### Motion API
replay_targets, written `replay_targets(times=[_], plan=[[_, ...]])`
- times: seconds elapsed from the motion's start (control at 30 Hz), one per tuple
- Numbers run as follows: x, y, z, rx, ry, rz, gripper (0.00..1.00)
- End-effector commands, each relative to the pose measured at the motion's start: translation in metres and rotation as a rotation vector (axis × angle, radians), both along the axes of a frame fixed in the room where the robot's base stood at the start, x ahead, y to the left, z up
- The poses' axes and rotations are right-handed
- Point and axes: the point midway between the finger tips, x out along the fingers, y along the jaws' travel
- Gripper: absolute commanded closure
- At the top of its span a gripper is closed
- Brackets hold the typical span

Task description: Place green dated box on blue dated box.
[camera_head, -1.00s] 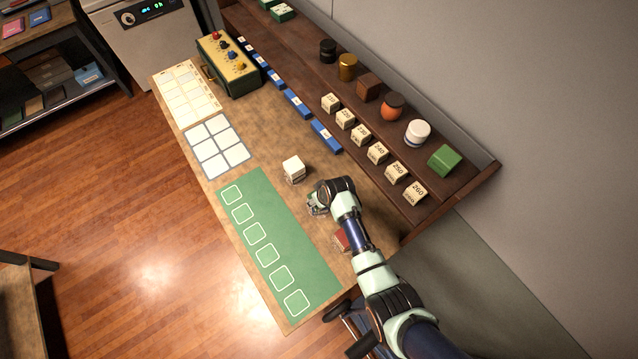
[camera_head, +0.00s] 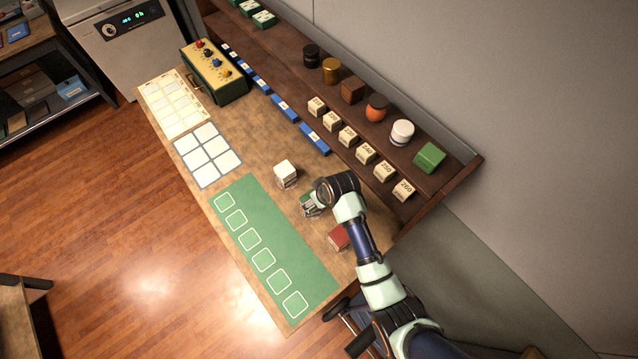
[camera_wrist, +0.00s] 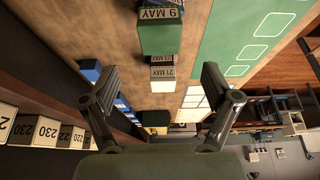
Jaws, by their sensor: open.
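The green box (camera_wrist: 160,38) shows large in the wrist view, its cream side reading "9 MAY"; a bluish-grey strip lies along the far edge of that label. In the head view the green box (camera_head: 306,200) shows partly behind my wrist on the bench. My gripper (camera_wrist: 160,72) is open, its fingers spread to either side of the picture's middle and apart from the boxes. In the head view my gripper (camera_head: 312,207) is over the bench close to the green box. I cannot make out a separate blue dated box; the bluish-grey strip is too cut off to tell.
A red box (camera_head: 339,237) stands near the arm. A green mat (camera_head: 258,205) with white squares lies left. Blue strips (camera_head: 315,139) and numbered blocks (camera_head: 348,136) line the shelf at right.

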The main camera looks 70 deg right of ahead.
Motion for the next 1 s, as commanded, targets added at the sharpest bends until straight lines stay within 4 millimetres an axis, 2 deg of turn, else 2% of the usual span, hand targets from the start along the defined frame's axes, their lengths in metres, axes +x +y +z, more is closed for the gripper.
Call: replay_targets(times=[0.1, 0.2, 0.67, 0.73, 0.77, 0.87, 0.97, 1.0], plan=[[-0.005, 0.004, 0.016, -0.001, -0.001, 0.0, 0.13], [-0.008, 0.006, 0.022, 0.001, 0.001, 0.0, 0.13], [-0.008, 0.006, 0.022, 0.001, 0.0, 0.0, 0.13], [-0.002, 0.009, 0.026, -0.007, -0.006, 0.01, 0.13], [0.003, 0.012, 0.031, -0.016, -0.013, 0.021, 0.13], [0.039, 0.037, 0.06, -0.068, -0.06, 0.087, 0.13], [0.086, 0.086, 0.107, -0.14, -0.151, 0.187, 0.13], [0.103, 0.11, 0.127, -0.166, -0.195, 0.231, 0.13]])
